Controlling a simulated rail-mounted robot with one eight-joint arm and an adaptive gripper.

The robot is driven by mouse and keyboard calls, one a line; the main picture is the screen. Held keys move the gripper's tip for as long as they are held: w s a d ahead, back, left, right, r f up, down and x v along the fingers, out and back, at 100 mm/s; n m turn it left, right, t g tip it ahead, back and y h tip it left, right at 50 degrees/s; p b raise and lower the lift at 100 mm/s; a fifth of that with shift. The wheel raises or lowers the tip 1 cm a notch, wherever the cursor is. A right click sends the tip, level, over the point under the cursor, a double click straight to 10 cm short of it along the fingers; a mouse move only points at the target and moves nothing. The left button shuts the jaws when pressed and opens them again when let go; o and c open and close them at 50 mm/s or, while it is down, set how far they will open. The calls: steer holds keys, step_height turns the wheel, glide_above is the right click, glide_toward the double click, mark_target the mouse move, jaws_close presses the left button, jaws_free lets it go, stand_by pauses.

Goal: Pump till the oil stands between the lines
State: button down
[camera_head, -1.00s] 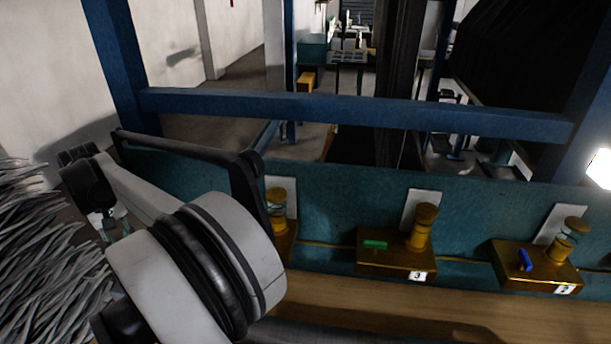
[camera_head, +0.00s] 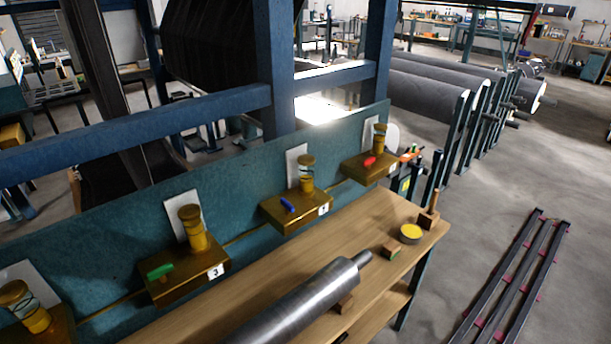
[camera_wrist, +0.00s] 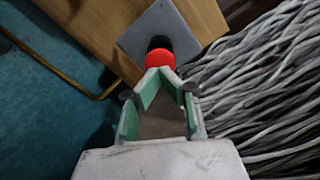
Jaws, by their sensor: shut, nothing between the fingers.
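My gripper (camera_wrist: 160,74) shows only in the wrist view, its green-padded fingers shut and empty. The fingertips are at a red ball knob (camera_wrist: 160,59), which has a black collar on a grey plate (camera_wrist: 182,25). Whether they touch it, I cannot tell. Another sight glass (camera_head: 28,304) is at the far left. Their line marks are too small to read.
A wooden bench (camera_head: 385,215) carries a grey metal roller (camera_head: 300,305), a small block (camera_head: 391,251) and a yellow-topped tin (camera_head: 410,232). In the wrist view, grey strands (camera_wrist: 260,95) fill the right side. Floor rails (camera_head: 515,270) lie at right.

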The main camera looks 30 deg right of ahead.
steer(key=shift+f, duration=0.2)
stand_by(0.5)
steer(key=shift+f+b, duration=1.9)
steer(key=shift+f, duration=0.85)
steer(key=shift+r, duration=0.15)
steer(key=shift+r+p, duration=1.55)
steer(key=shift+r, duration=2.8)
steer(key=shift+f+m+b, duration=0.4)
steer(key=shift+f+m, duration=0.1)
steer(key=shift+m, duration=0.5)
steer(key=shift+f+m+b, duration=0.45)
steer(key=shift+f+m, duration=0.1)
steer(key=shift+m, duration=0.45)
steer(key=shift+f+m+b, duration=0.4)
steer(key=shift+f+m, duration=0.1)
steer(key=shift+m, duration=0.5)
